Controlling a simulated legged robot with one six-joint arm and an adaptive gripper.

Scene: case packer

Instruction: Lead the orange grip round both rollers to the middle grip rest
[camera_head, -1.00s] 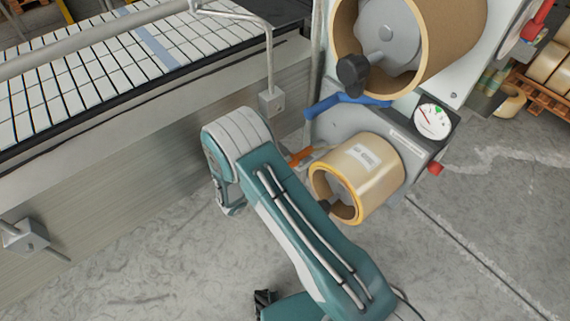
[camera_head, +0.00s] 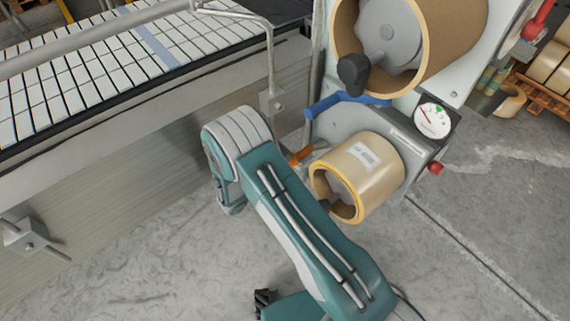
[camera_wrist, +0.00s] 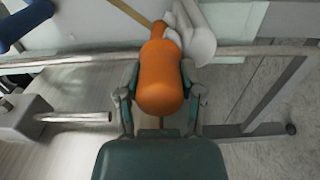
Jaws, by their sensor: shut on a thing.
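The orange grip (camera_wrist: 160,78) sits between the two fingers of my gripper (camera_wrist: 160,95) in the wrist view, and the fingers are shut on it. A thin tan strip (camera_wrist: 128,14) runs up and left from the grip's far end. A pale rounded part (camera_wrist: 198,35) lies just beyond the grip; I cannot tell whether it is a roller. In the head view a bit of the orange grip (camera_head: 301,156) shows beside my arm, left of the lower tape roll (camera_head: 358,180). My arm hides the gripper there. I cannot make out the middle grip rest.
A large upper roll (camera_head: 450,45) with a black knob (camera_head: 352,72) is above. A blue bar (camera_head: 345,103) and a dial (camera_head: 432,120) are on the machine. The conveyor (camera_head: 110,75) is at left. A metal rod (camera_wrist: 75,117) is left of my gripper.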

